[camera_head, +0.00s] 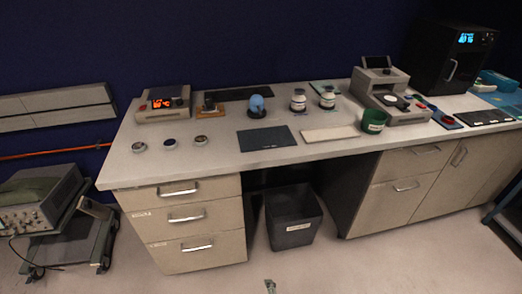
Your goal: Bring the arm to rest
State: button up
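My gripper and arm do not show clearly in the head view. A small grey-green piece shows at the bottom edge, too little of it to tell what it is. The white-topped lab bench (225,160) stands in front of me, with drawers below it.
On the bench are a heater with a red display (164,104), a blue round item (257,106), two white jars, a dark mat (266,138), a green cup (373,121) and a black oven (450,60). A bin (292,218) stands beneath; an instrument cart (50,205) is left.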

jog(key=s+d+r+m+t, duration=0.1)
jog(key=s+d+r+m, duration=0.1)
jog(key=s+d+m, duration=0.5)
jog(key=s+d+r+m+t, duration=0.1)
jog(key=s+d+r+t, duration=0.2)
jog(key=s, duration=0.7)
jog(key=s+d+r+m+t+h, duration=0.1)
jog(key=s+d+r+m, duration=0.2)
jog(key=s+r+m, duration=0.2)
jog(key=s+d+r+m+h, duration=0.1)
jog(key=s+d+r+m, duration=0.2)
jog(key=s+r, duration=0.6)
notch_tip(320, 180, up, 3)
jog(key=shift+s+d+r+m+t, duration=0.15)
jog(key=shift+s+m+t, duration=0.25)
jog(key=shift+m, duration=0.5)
